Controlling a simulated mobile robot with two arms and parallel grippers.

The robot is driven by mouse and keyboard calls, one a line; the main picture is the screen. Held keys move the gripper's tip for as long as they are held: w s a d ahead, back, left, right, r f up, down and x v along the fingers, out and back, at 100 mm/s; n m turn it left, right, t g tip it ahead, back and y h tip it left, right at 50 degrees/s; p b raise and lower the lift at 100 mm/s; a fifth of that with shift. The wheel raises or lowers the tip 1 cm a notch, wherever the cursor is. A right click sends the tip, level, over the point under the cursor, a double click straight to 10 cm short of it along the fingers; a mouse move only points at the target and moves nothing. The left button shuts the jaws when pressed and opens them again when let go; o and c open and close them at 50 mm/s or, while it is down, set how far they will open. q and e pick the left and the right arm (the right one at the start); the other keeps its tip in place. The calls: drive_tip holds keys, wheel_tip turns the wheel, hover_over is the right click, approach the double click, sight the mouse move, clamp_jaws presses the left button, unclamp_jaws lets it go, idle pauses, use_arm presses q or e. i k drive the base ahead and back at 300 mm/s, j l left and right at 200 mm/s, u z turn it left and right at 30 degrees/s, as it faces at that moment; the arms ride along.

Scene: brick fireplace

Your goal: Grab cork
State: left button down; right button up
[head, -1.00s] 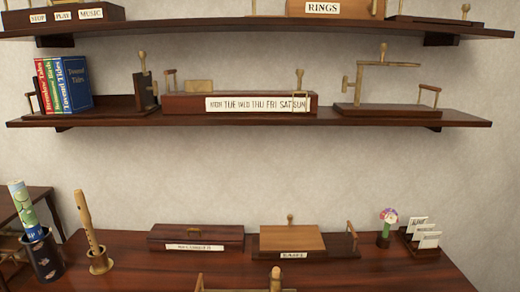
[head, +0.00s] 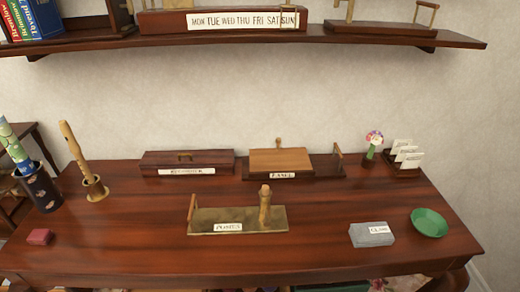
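I cannot pick out a cork for certain. A tan, cork-coloured upright peg (head: 265,207) stands near the right end of a brass-coloured labelled plate (head: 238,220) at the middle of the desk. A small round-topped peg (head: 278,143) stands behind the tan-lidded box at the back of the desk. Neither of my grippers is in the head view.
The dark wooden desk (head: 320,230) also holds a red block (head: 40,237), a grey block (head: 371,235), a green bowl (head: 429,222), a recorder on a stand (head: 84,165), a dark cup (head: 38,187) and a dark box (head: 187,164). A shelf (head: 250,37) hangs above.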

sight(265, 188)
drive_tip(key=l+u, duration=0.3)
drive_tip(key=k+l+u, duration=0.25)
drive_tip(key=l, duration=0.25)
drive_tip(key=l+u, duration=0.3)
drive_tip(key=k+l+u, duration=0.3)
drive_tip(key=l, duration=0.15)
drive_tip(key=i+l, duration=0.05)
drive_tip(key=i, duration=0.05)
